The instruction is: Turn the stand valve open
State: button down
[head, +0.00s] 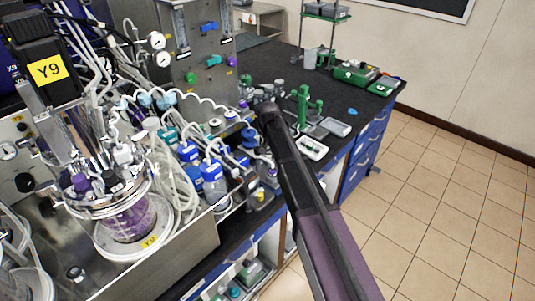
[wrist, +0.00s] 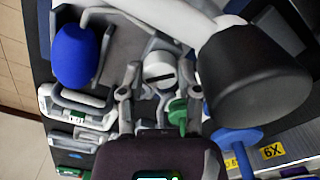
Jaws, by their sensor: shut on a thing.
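In the wrist view my gripper (wrist: 160,82) has its two grey fingers on either side of a pale round part with a dark slot, which looks like the stand valve (wrist: 158,64). The gripper is shut on it. The slot lies roughly across the picture. A small green part (wrist: 178,114) shows beside the right finger. In the head view my arm reaches over the bench and its dark end hides most of the gripper and the valve, so the valve's setting cannot be told there.
A blue rounded part (wrist: 75,55) and a large black cylinder (wrist: 255,72) flank the gripper closely. A glass bioreactor vessel (head: 128,212) and blue-capped bottles (head: 211,172) crowd the left. The tiled floor is clear.

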jog(key=n, duration=0.4)
jog(key=shift+n, duration=0.3)
jog(key=shift+d+n, duration=0.1)
jog(key=shift+n, duration=1.9)
jog(key=shift+c, duration=1.5)
grip_release()
jog(key=shift+m, duration=0.3)
